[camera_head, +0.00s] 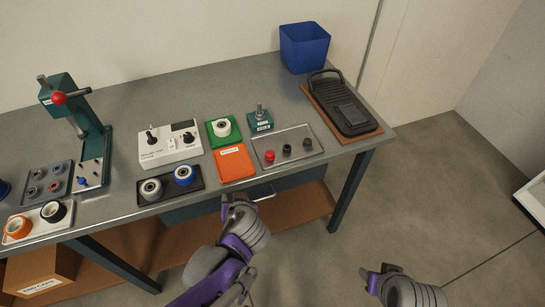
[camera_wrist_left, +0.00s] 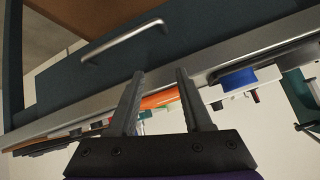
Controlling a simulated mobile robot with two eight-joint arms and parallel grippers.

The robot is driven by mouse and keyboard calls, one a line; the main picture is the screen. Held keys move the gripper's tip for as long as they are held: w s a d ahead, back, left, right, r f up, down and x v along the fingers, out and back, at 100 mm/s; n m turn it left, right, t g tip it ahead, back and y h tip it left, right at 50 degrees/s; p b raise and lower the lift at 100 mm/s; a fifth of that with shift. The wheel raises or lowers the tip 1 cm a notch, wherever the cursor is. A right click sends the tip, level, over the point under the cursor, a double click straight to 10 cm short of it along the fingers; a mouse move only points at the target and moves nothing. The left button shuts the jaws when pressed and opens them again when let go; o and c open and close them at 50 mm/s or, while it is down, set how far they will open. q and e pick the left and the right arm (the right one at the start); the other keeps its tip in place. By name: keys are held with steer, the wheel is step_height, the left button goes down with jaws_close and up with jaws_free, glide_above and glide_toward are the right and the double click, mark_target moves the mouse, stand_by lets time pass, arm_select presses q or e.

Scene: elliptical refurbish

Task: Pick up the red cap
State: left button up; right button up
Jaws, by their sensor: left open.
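I cannot make out the red cap for certain there. My right gripper (camera_head: 376,278) is low at the right, over the floor; its jaws are unclear.
A drawer handle (camera_head: 264,197) juts out under the bench edge near my left gripper and also shows in the left wrist view (camera_wrist_left: 123,38). An orange mat (camera_head: 233,163) lies left of the tray. A green dispenser-like stand (camera_head: 260,122) is behind.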

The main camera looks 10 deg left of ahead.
arm_select(q)
steer(key=w, duration=0.1)
steer(key=w+d+t, duration=0.1)
steer(key=w+d, duration=0.1)
steer(key=shift+d+r+n+t+y, duration=0.15)
steer(key=shift+r+n+t+y, duration=0.15)
steer(key=shift+t+y, duration=0.1)
steer(key=t, duration=0.5)
glide_toward(270, 156)
steer(key=n, duration=0.1)
steer(key=p+x, duration=0.1)
steer(key=x, duration=1)
steer(key=shift+w, duration=0.25)
jaws_close()
